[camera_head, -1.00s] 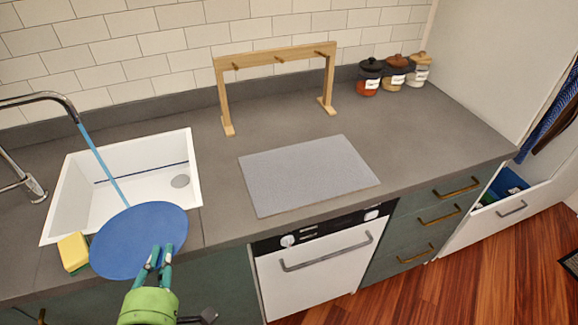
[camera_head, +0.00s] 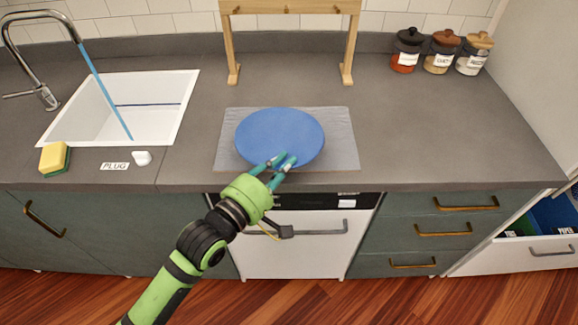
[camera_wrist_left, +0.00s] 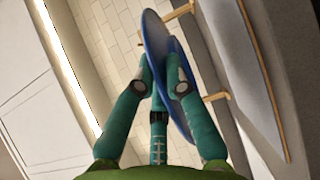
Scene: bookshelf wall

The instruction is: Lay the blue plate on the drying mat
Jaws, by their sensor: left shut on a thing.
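The blue plate (camera_head: 279,135) is over the grey drying mat (camera_head: 340,135) in the head view, covering the mat's middle. Whether it touches the mat cannot be told. My left gripper (camera_head: 275,170) is shut on the plate's near rim. In the left wrist view the plate (camera_wrist_left: 157,40) is seen edge-on between the fingers of the left gripper (camera_wrist_left: 165,80). The mat's left and right parts and a far strip show around the plate. My right gripper is not in view.
A wooden rack (camera_head: 348,45) stands behind the mat. The white sink (camera_head: 150,122) with running water, a sponge (camera_head: 54,157), a PLUG label (camera_head: 115,166) and a white plug (camera_head: 142,157) are to the left. Lidded jars (camera_head: 442,52) stand at the back right. Counter right of the mat is clear.

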